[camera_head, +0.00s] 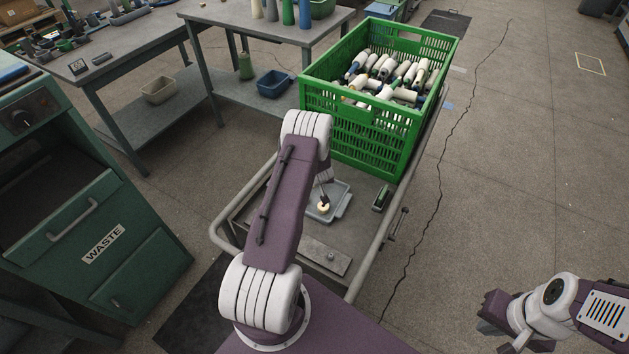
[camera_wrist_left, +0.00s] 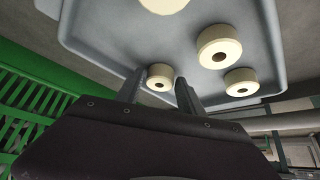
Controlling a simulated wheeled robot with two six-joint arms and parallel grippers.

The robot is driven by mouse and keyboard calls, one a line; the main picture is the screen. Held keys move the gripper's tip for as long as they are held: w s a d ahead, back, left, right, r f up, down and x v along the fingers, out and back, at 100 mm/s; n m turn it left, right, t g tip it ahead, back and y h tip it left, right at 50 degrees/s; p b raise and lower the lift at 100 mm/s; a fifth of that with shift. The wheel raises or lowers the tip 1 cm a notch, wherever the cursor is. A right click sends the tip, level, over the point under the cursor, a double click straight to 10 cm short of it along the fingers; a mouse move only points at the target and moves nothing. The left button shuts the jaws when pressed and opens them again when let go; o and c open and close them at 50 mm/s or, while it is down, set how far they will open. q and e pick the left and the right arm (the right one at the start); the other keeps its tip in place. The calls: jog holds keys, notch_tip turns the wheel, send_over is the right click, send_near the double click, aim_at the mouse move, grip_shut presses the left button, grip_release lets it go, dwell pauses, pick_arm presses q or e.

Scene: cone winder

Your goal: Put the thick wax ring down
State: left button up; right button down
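My left gripper (camera_wrist_left: 161,82) reaches over the grey tray (camera_head: 342,204) on the cart. Its two dark fingers stand on either side of a cream wax ring (camera_wrist_left: 160,70), close against it. This ring also shows at the fingertips in the head view (camera_head: 323,208). In the left wrist view the tray (camera_wrist_left: 110,40) holds other cream rings: a thick one (camera_wrist_left: 219,46), one near the corner (camera_wrist_left: 241,81) and one cut by the top edge (camera_wrist_left: 163,4). Whether the gripped ring touches the tray is unclear. My right gripper (camera_head: 490,325) hangs at lower right, away from the cart; its fingers are unclear.
A green crate (camera_head: 362,138) full of cones stands at the cart's far end. A metal plate (camera_head: 324,256) and a small green object (camera_head: 381,198) lie on the cart (camera_head: 297,228). A green waste cabinet (camera_head: 100,245) stands left.

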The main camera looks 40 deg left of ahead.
pick_arm(q)
jog(key=shift+r, duration=0.1)
jog(key=shift+r, duration=0.3)
jog(key=p+v, duration=0.3)
jog(key=v, duration=0.9)
jog(key=s+d+r+m+h, duration=0.2)
jog(key=d+r, duration=0.2)
jog(key=d, duration=0.3)
jog(key=s+d+r+m+h, duration=0.2)
jog(key=s+d+r, duration=0.15)
jog(key=d, duration=0.45)
jog(key=s+d+r+m+g, duration=0.2)
jog(key=s, duration=0.4)
jog(key=s+d+r+m+g, duration=0.1)
jog(key=s+d+r+m, duration=0.1)
jog(key=s, duration=0.4)
jog(key=shift+s+d+r+g+h, duration=0.25)
jog(key=shift+d+r+g+h, duration=0.05)
jog(key=shift+d+g, duration=0.1)
